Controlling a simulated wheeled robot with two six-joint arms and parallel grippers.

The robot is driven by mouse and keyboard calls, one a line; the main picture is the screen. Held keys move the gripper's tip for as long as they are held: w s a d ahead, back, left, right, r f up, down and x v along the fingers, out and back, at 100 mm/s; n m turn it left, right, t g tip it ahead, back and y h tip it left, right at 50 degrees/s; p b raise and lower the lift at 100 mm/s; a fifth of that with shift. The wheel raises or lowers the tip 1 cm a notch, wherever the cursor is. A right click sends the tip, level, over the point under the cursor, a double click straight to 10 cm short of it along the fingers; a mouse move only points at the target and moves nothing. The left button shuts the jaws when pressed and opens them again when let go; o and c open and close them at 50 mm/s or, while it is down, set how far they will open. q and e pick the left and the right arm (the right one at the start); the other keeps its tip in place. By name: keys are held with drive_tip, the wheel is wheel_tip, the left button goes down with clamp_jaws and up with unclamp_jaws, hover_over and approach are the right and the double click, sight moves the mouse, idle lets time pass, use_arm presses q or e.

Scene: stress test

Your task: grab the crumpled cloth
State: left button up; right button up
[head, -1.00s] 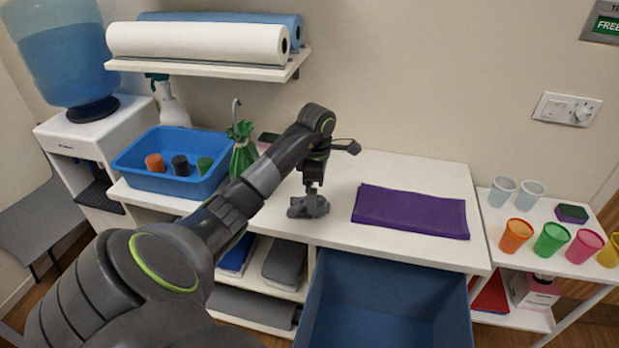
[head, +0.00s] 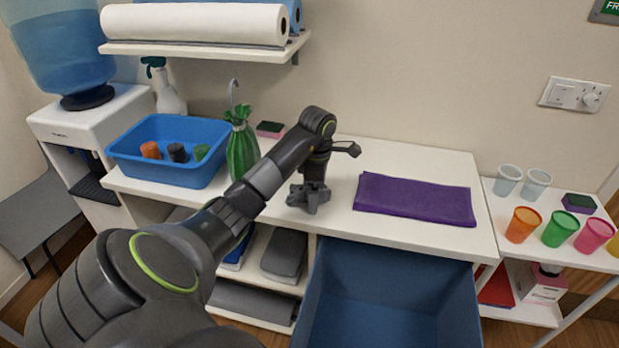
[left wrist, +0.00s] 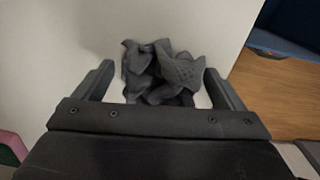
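The crumpled cloth (head: 309,197) is a small dark grey heap on the white counter (head: 400,237), near its front edge and left of the folded purple cloth. In the left wrist view the crumpled cloth (left wrist: 165,72) lies between the two fingers, with a gap to each. My left gripper (head: 314,182) points down right above the cloth; its tips are hard to make out in the head view. In the left wrist view my left gripper (left wrist: 159,70) is open, its fingers on either side of the cloth. My right gripper is not in view.
The folded purple cloth (head: 415,199) lies to the right. A blue bin (head: 390,300) stands below the counter's front edge. Several cups, including an orange one (head: 522,225), stand on the right side table.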

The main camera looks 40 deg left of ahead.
use_arm(q)
drive_tip(key=c, duration=0.7)
drive_tip(key=shift+c, duration=0.3)
